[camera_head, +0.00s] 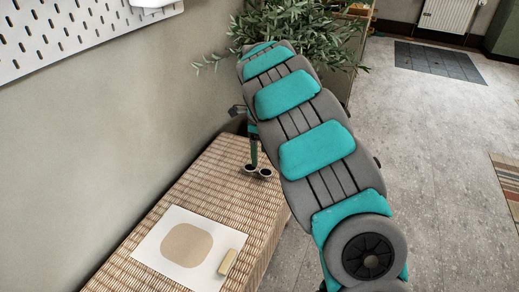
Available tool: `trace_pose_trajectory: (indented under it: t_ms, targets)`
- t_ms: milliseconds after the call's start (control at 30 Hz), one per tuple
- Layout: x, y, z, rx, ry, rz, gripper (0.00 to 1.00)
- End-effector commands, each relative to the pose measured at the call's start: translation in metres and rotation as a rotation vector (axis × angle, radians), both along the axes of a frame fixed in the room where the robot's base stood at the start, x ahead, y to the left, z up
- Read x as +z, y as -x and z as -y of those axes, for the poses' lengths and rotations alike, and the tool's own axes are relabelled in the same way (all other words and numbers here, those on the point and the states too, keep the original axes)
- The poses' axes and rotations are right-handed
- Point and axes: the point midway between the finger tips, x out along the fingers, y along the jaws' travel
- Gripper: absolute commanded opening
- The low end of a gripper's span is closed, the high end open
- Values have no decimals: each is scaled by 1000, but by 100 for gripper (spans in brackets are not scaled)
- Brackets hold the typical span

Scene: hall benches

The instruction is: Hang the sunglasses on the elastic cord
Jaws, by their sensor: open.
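A small dark pair of round shapes with pale rims, which look like the sunglasses (258,171), rests on the woven bench top (215,188) near its far right edge. My gripper (253,152) points down just above them, partly hidden behind my arm. It is open; its fingertips are small in view, and I cannot tell whether they touch the sunglasses. I cannot make out the elastic cord in this view.
A white sheet with a tan rounded patch (187,245) lies on the near bench top, with a small yellowish block (228,262) at its edge. A white pegboard (70,35) is on the wall. A leafy plant (300,25) stands behind. Floor at right is mostly clear.

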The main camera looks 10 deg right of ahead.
Motion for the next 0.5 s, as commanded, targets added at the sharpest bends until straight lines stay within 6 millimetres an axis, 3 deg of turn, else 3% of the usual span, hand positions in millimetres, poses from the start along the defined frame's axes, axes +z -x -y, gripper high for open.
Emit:
trace_pose_trajectory:
  t_ms: [500]
  targets:
    - [-47,0,0,0,-1,-2,80]
